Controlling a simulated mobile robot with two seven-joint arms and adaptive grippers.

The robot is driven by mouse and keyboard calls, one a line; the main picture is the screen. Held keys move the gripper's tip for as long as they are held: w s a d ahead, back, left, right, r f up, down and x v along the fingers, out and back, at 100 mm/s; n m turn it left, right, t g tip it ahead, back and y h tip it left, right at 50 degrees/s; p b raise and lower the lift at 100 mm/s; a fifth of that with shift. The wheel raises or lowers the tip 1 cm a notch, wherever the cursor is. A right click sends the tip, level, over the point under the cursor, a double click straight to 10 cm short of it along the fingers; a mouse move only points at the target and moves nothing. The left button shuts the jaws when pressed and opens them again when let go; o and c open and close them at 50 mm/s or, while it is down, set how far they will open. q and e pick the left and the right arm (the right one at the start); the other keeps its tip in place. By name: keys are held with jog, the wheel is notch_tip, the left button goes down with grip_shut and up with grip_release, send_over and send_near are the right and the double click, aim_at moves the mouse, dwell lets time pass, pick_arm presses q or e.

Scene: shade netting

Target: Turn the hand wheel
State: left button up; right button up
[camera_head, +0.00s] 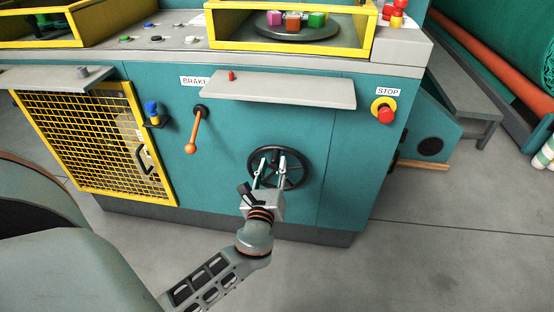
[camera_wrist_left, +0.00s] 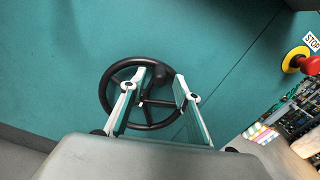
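The black spoked hand wheel (camera_head: 280,148) is mounted on the teal front panel of the machine. It also shows in the left wrist view (camera_wrist_left: 143,101), with a dark knob near its upper right rim. My left gripper (camera_head: 271,160) is in front of the wheel, its two fingers apart and pointing at it. In the left wrist view the fingers (camera_wrist_left: 160,80) stand over the left and right parts of the wheel, with nothing clamped between them. I cannot tell whether they touch the rim. My right gripper is not in view.
A grey shelf (camera_head: 280,89) juts out above the wheel. An orange brake lever (camera_head: 194,133) is to the left and a red stop button (camera_head: 386,115) to the upper right. A yellow mesh door (camera_head: 90,135) is at left.

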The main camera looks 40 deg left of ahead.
aim_at(274, 163)
pick_arm(q)
jog(key=x, duration=0.3)
jog(key=shift+w+a+f, duration=0.1)
jog(key=shift+w+f, duration=0.05)
jog(key=shift+w, duration=0.05)
jog(key=shift+w+a, duration=0.15)
jog(key=shift+w, duration=0.15)
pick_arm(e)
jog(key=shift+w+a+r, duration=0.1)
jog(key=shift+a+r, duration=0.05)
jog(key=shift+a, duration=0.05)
pick_arm(q)
grip_shut()
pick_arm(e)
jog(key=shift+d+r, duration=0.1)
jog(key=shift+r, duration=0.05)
